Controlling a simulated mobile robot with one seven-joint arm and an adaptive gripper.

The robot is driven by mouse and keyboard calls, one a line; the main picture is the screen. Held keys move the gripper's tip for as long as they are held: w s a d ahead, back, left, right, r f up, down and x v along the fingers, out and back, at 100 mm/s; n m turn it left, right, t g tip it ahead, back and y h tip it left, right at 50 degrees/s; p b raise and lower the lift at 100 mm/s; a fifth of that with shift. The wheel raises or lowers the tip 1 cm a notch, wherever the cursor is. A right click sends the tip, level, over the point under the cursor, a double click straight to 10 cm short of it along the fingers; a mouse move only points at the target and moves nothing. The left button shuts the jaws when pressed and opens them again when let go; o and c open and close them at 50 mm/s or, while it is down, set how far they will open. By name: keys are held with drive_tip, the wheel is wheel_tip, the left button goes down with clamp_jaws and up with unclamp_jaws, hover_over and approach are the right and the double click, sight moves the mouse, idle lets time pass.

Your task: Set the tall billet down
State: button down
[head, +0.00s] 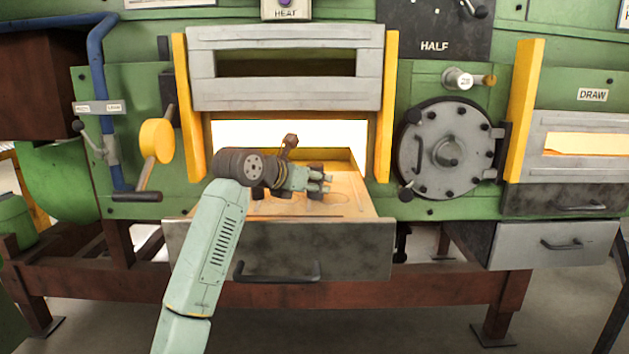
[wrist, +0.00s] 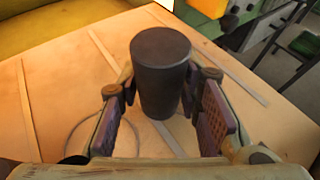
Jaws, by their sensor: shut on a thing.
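The tall billet (wrist: 160,72) is a dark grey cylinder, upright in the wrist view between the two finger pads. My gripper (head: 322,182) is shut on it, low over the tan tray surface in front of the glowing furnace mouth. In the head view my fingers mostly hide the billet. The tray surface (wrist: 55,75) has thin pale strips and circle outlines on it. The billet's foot is near these outlines; I cannot tell whether it touches the surface.
The furnace door (head: 285,93) is raised between yellow guides (head: 385,110). A grey drawer front (head: 330,250) with a dark handle borders the tray. A round grey hatch (head: 446,150) is on the right. The tray right of my gripper looks clear.

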drive_tip(key=shift+s, duration=0.1)
drive_tip(key=c, duration=1.6)
unclamp_jaws()
drive_tip(key=shift+f, duration=0.2)
drive_tip(key=shift+c, duration=0.2)
drive_tip(key=o, duration=0.5)
drive_tip(key=shift+r, duration=0.15)
drive_tip(key=shift+r, duration=0.15)
drive_tip(key=b+v, duration=0.1)
drive_tip(key=v, duration=1.1)
drive_tip(key=shift+b, duration=0.35)
